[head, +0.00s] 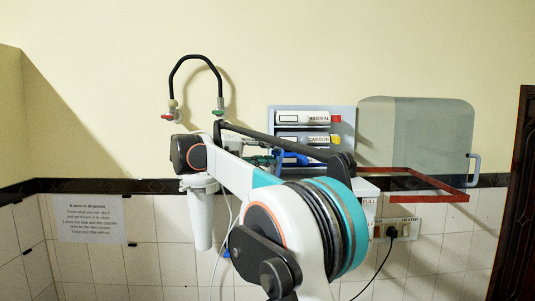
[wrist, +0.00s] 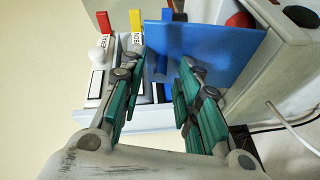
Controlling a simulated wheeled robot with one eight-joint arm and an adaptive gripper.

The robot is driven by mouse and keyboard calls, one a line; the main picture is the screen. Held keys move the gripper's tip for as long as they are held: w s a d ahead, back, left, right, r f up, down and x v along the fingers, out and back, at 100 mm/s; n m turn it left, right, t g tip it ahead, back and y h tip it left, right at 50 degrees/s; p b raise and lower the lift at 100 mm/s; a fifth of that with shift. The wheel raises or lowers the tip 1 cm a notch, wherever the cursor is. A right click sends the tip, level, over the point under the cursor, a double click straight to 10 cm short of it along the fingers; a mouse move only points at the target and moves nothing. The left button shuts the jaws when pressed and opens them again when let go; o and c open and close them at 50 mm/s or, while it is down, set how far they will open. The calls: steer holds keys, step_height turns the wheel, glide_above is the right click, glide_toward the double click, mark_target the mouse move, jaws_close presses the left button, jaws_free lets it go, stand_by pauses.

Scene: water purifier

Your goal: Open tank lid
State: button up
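The white box of the purifier (head: 366,207) is partly hidden by my arm in the head view. A flat blue panel (wrist: 208,48) lies along the white box (wrist: 272,68) in the wrist view; it looks like the tank lid, and a blue piece shows by my gripper in the head view (head: 299,159). I cannot tell whether it is raised. My gripper (head: 266,160) is beside the blue piece. In the wrist view my gripper (wrist: 160,98) has its green-padded fingers apart. The blue panel's near edge shows between and beyond them; contact is unclear.
Filter cartridges (head: 303,119) sit in a grey rack behind my gripper. A grey translucent container (head: 415,138) and a red frame (head: 415,174) are at right. A black curved tap (head: 196,57) is at upper left. A cable (head: 378,270) hangs from the wall socket (head: 397,229).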

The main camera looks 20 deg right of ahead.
steer(key=a+r, duration=0.1)
steer(key=a, duration=1.1)
steer(key=shift+r, duration=0.15)
steer(key=s+d+f+n+t+y+b, duration=0.1)
steer(key=s+d+f+y+b, duration=0.15)
steer(key=s+f+b, duration=0.45)
steer(key=s+d+f+n+t+y+b, duration=0.1)
steer(key=s+f+y+b, duration=0.25)
steer(key=f, duration=0.85)
steer(key=s+d+f+n+t+y+b, duration=0.1)
steer(key=s+d+f+y+b, duration=0.1)
steer(key=s+f+b, duration=0.55)
steer(key=s+a+f+t+y+b, duration=0.1)
steer(key=s+a+f+y+b, duration=0.2)
steer(key=f, duration=1.1)
steer(key=s+a+f+t+y+b, duration=0.2)
steer(key=s+a+f+y+b, duration=0.1)
steer(key=s+f+b, duration=0.4)
steer(key=s+a+f+t+y+b, duration=0.1)
steer(key=s+f+b, duration=0.4)
steer(key=f, duration=1.5)
steer(key=s+a+y, duration=0.1)
steer(key=s+a, duration=0.1)
steer(key=s, duration=0.3)
steer(key=shift+a+f+y, duration=0.25)
steer(key=shift+f+y, duration=0.05)
steer(key=shift+y, duration=0.1)
